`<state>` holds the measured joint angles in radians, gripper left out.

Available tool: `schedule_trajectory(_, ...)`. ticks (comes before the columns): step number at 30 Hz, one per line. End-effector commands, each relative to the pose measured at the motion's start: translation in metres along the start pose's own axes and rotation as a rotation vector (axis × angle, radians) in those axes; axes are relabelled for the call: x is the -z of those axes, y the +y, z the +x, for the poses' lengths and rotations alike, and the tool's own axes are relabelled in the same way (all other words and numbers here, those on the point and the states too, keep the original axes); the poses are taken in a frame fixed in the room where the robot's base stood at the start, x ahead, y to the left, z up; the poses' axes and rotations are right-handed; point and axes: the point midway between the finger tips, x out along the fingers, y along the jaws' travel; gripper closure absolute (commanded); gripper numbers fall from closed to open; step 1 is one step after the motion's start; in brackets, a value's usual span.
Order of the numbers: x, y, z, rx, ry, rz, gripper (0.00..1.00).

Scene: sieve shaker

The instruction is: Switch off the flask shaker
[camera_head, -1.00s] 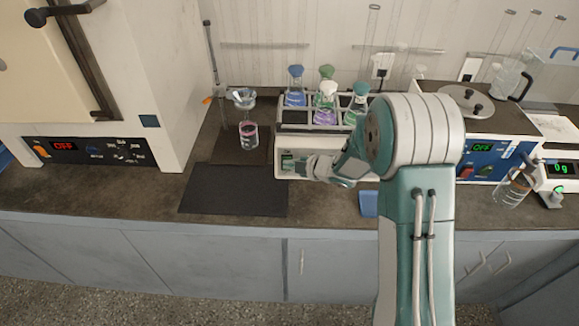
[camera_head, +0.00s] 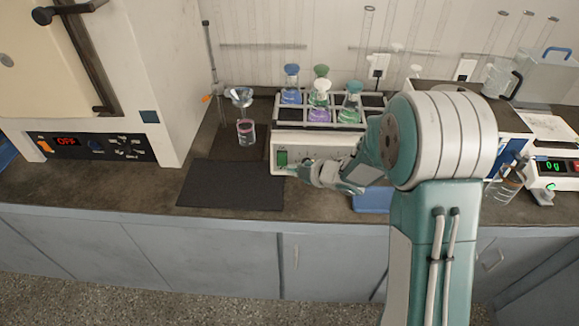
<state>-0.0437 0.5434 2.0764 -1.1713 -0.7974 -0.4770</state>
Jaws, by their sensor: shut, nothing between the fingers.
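The flask shaker is a white box (camera_head: 283,139) with a rack on top, on the counter in the middle of the view. Its rack holds several stoppered flasks, among them a blue one (camera_head: 291,92), a purple one (camera_head: 319,108) and a green one (camera_head: 351,108). A small green display (camera_head: 282,158) shows at the left of its front panel. My gripper (camera_head: 290,172) is shut and empty, pointing left at the lower front of the panel, just below the display. My gripper and arm hide the rest of the panel. I cannot tell whether the fingertips touch it.
A dark mat (camera_head: 232,186) lies left of my gripper. Behind it stands a glass of pink liquid (camera_head: 246,132) under a funnel. An oven (camera_head: 93,148) reading OFF stands at the left. A blue item (camera_head: 371,201) lies under my arm. A scale (camera_head: 553,178) and glassware are at the right.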

Motion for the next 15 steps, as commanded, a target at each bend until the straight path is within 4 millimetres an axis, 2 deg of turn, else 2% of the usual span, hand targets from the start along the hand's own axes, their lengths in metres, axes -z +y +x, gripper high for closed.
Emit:
schedule_trajectory(3, -0.003, -0.003, -0.024, -0.004, -0.001, 0.002, 1.00)
schedule_trajectory(7, -0.005, -0.007, -0.046, -0.005, 0.000, 0.005, 1.00)
schedule_trajectory(11, -0.006, -0.010, -0.056, -0.004, 0.002, 0.005, 1.00)
schedule_trajectory(15, -0.004, -0.011, -0.057, -0.002, 0.002, 0.003, 1.00)
